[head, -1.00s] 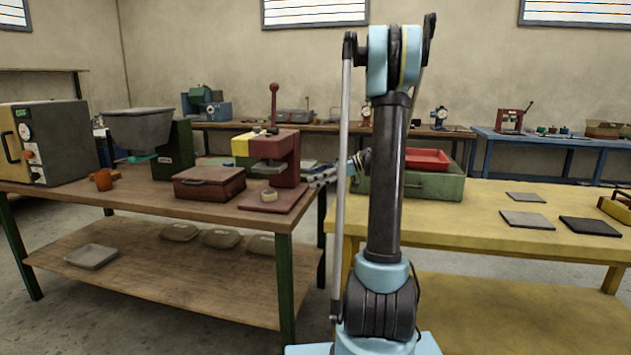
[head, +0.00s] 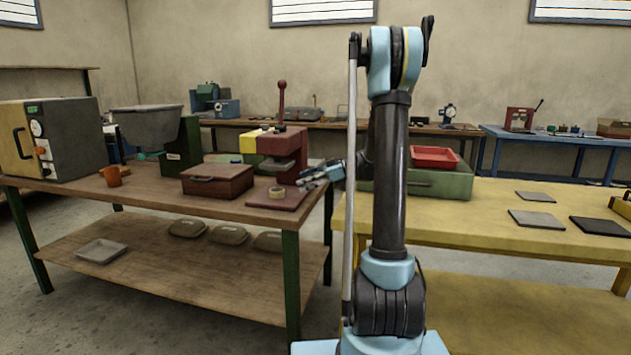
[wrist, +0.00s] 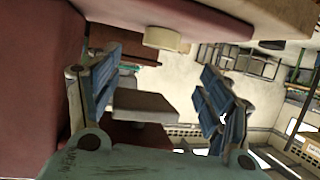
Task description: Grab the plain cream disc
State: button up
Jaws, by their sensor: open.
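The plain cream disc (head: 277,192) lies flat on the dark red base plate (head: 290,203) of a small red press (head: 286,150), on the brown bench at left. In the wrist view, which looks turned over, the disc (wrist: 162,38) is near the top, on the plate's surface.
A brown lidded box (head: 217,180) stands close left of the disc. The press body fills the left of the wrist view, near my left finger. An orange mug (head: 112,176) is farther left. A green tray (head: 430,180) holding a red tray (head: 434,157) stands right on the yellow table.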

aim_at(278, 189)
jog(key=x, duration=1)
jog(key=shift+a, duration=0.15)
jog(key=c, duration=1.1)
